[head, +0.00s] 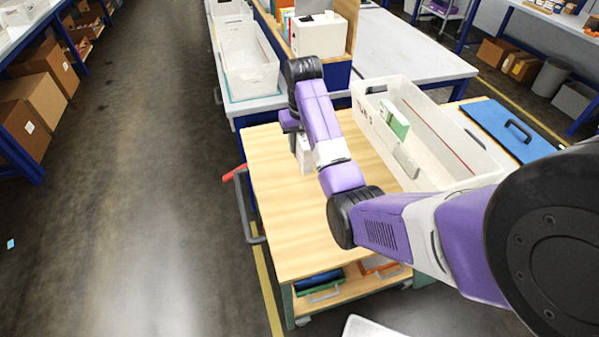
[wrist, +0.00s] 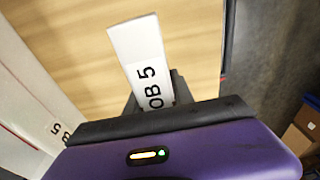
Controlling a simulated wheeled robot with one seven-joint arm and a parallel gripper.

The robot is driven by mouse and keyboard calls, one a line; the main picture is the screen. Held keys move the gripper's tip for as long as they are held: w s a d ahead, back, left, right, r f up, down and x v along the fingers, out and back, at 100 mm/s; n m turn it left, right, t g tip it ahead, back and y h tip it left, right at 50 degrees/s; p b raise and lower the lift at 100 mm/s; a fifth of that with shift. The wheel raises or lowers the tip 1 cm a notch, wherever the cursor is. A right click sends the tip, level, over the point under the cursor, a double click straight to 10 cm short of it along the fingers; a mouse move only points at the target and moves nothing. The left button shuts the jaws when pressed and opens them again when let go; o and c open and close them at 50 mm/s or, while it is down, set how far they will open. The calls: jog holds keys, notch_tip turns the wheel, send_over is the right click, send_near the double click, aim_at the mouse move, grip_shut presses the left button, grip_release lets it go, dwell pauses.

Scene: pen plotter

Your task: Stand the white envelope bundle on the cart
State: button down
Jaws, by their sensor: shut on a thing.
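The white envelope bundle (wrist: 138,45) is a narrow white block with black lettering ending in "OB 5" in the wrist view. My gripper (wrist: 155,98) is shut on it, with the dark fingers around its lettered end. In the head view the bundle (head: 305,157) shows below my gripper (head: 293,137), partly behind my arm, at the back left of the cart (head: 285,225). It looks roughly upright over the pale wooden top. I cannot tell whether its lower end touches the wood.
A white bin (head: 450,165) with a green-and-white block (head: 394,120) inside stands on the cart's right side. A blue clipboard-like panel (head: 508,130) lies beyond it. A grey table (head: 400,50) with a clear tote (head: 250,68) adjoins the back. The cart's front left top is bare.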

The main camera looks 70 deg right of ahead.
notch_tip(320, 180, down, 11)
jog(key=shift+r+p, duration=0.1)
jog(key=shift+p, duration=0.2)
dwell(0.4)
jog(key=c, duration=1.1)
grip_release()
jog(key=r, duration=0.8)
jog(key=s+a+r, duration=0.1)
jog(key=r, duration=0.3)
